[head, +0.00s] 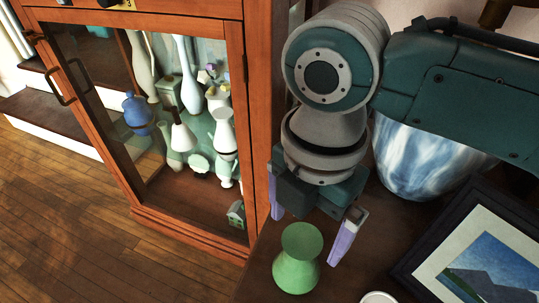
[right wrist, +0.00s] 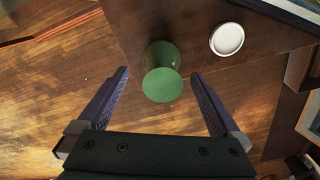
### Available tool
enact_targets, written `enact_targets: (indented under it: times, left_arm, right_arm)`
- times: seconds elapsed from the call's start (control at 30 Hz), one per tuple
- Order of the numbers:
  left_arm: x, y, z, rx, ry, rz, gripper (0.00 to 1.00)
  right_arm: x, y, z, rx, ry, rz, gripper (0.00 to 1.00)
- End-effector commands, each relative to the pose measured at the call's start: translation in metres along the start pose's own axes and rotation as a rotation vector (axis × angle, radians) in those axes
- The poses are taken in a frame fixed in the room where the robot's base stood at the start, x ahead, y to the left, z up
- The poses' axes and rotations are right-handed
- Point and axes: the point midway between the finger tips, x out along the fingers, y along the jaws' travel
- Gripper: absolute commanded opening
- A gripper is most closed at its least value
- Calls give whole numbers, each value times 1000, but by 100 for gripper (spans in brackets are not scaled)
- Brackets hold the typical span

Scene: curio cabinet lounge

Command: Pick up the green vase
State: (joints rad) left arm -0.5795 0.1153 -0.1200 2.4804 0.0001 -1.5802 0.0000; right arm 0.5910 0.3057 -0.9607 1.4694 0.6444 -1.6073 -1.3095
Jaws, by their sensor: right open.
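The green vase (head: 296,262) stands upright on a dark wooden table top, near its edge, in the head view. It has a wide flat top, a narrow waist and a round body. My right gripper (head: 309,228) is open and empty above and close to the vase, with its purple fingers pointing down. In the right wrist view the vase (right wrist: 162,80) shows between and beyond the two spread fingers (right wrist: 160,88), apart from both. My left gripper is not in view.
A glass-fronted wooden cabinet (head: 190,252) with several vases inside stands to the left. A blue and white vase (head: 420,160) stands behind my right arm. A framed picture (head: 440,240) lies to the right. A small white dish (right wrist: 227,39) is beside the green vase.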

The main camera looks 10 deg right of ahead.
Motion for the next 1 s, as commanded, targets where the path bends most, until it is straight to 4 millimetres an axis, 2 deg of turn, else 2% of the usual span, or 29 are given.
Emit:
enact_targets:
  times: [0.17,0.4,0.67,1.0]
  left_arm:
    - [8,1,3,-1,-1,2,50]
    - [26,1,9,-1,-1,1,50]
    - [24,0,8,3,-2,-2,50]
    - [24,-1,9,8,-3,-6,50]
  right_arm:
    - [18,-2,-5,0,1,1,100]
    - [54,-5,-11,2,0,2,100]
    - [55,-5,-10,1,-1,3,99]
    - [54,-5,-10,1,-1,3,61]
